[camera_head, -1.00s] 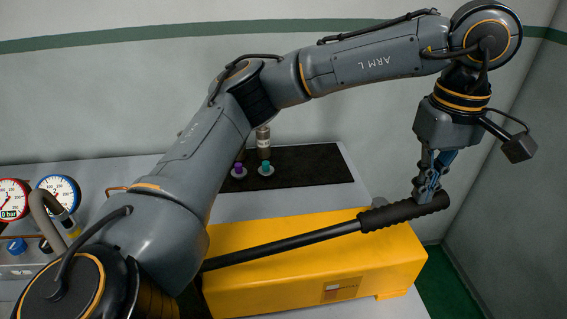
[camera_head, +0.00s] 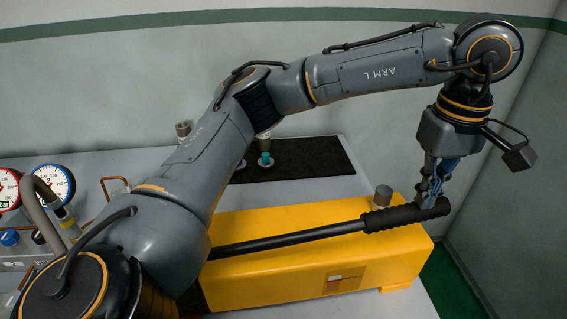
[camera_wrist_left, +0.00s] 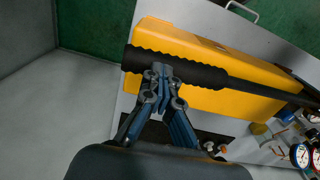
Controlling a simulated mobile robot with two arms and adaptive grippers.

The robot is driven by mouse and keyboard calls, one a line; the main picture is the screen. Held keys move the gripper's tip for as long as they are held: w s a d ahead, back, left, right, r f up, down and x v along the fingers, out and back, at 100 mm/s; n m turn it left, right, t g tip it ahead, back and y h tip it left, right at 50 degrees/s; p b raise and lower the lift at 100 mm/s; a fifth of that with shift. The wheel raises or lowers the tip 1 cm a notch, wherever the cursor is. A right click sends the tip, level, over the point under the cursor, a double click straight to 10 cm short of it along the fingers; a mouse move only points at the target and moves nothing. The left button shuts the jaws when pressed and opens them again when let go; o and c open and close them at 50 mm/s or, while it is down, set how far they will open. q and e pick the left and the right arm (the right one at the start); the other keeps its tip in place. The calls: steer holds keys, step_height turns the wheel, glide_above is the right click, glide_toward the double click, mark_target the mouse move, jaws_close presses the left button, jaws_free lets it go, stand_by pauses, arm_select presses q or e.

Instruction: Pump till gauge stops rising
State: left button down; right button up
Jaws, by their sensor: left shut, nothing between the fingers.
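A yellow pump (camera_head: 300,283) stands on the bench, with a long black lever (camera_head: 290,238) across it. My left gripper (camera_head: 432,202) is shut and empty, pointing down with its fingertips at the upper side of the lever's ribbed black grip (camera_head: 395,216), near its right end. In the left wrist view the shut fingers (camera_wrist_left: 160,72) meet the grip (camera_wrist_left: 180,70); they are not around it. A red-rimmed gauge (camera_head: 8,190) and a blue-rimmed gauge (camera_head: 54,185) stand at the left; their needles are too small to read. My right gripper is not in view.
A black mat (camera_head: 305,158) with small fittings, one teal-topped (camera_head: 265,160), lies behind my left arm. A grey cylinder (camera_head: 383,196) stands behind the lever grip. Hoses and a blue knob (camera_head: 9,237) are by the gauges. My arm hides the lever's left end.

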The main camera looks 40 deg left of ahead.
mark_target(422, 212)
arm_select(q)
steer(key=shift+f, duration=0.15)
steer(key=shift+w+d+f+b, duration=0.1)
steer(key=shift+f+b, duration=0.8)
steer(key=shift+f, duration=0.3)
steer(key=shift+w+d+f+b, duration=0.1)
steer(key=shift+f+b, duration=0.8)
steer(key=shift+f, duration=0.3)
steer(key=shift+s+a, duration=0.1)
steer(key=shift+r, duration=0.25)
steer(key=r+p, duration=0.3)
steer(key=r, duration=0.2)
steer(key=r+p, duration=0.2)
steer(key=r, duration=0.1)
steer(key=shift+s+a+p, duration=0.25)
steer(key=shift+p, duration=0.05)
step_height(422, 212, up, 7)
steer(key=s+a+p, duration=0.1)
steer(key=p, duration=0.4)
steer(key=shift+s, duration=0.3)
steer(key=shift+a, duration=0.1)
